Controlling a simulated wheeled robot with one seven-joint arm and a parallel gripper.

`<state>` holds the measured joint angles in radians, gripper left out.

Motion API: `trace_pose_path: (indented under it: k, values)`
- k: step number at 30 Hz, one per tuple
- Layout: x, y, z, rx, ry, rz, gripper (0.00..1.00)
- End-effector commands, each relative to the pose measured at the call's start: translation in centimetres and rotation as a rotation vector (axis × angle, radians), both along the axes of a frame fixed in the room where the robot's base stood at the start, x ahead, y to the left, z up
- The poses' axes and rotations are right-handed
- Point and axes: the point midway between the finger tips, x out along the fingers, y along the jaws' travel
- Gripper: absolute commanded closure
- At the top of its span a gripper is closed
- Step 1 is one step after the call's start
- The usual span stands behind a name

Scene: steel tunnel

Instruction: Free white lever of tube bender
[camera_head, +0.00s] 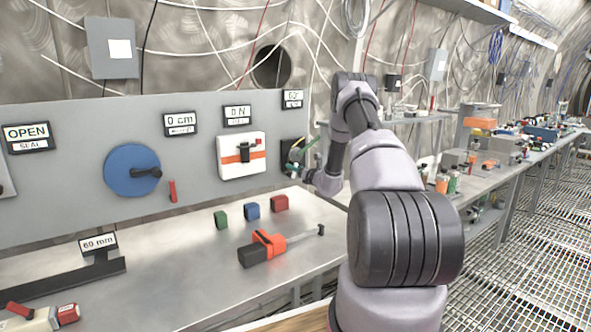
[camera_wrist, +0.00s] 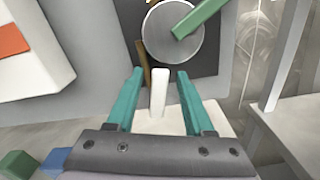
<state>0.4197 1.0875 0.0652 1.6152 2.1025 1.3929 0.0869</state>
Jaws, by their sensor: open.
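The tube bender is on a black plate (camera_wrist: 214,62), with a round grey disc (camera_wrist: 172,36) and a green lever (camera_wrist: 200,17) sticking out to the upper right in the wrist view. Its white lever (camera_wrist: 159,92) points towards me, below the disc. My gripper (camera_wrist: 160,76) is open, with one teal finger on each side of the white lever and a visible gap on both sides. A thin brown bar (camera_wrist: 144,66) lies just left of the lever. In the head view the black plate (camera_head: 291,151) is at the panel's right end, partly hidden by my gripper and arm.
The grey panel also carries a white box with an orange band (camera_head: 242,155) and a blue wheel (camera_head: 132,170). Green (camera_head: 221,220), blue (camera_head: 252,211) and red (camera_head: 280,203) blocks and an orange-black tool (camera_head: 264,248) lie on the bench below.

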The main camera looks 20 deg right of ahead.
Motion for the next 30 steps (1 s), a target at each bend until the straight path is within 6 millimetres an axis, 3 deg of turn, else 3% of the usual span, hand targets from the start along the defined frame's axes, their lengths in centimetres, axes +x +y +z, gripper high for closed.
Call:
trace_pose_path:
  k: [7,8,11,12,17,30]
  values:
    - [0.1,0.0,0.0,0.0,0.0,0.0,0.47]
    - [0.1,0.0,0.0,0.0,0.0,0.0,0.55]
    - [0.1,0.0,0.0,0.0,0.0,0.0,0.93]
    - [0.1,0.0,0.0,0.0,0.0,0.0,1.0]
    - [0.1,0.1,0.0,-0.008,-0.002,0.0,1.0]
    - [-0.2,1.2,0.1,-0.284,-0.056,0.0,1.0]
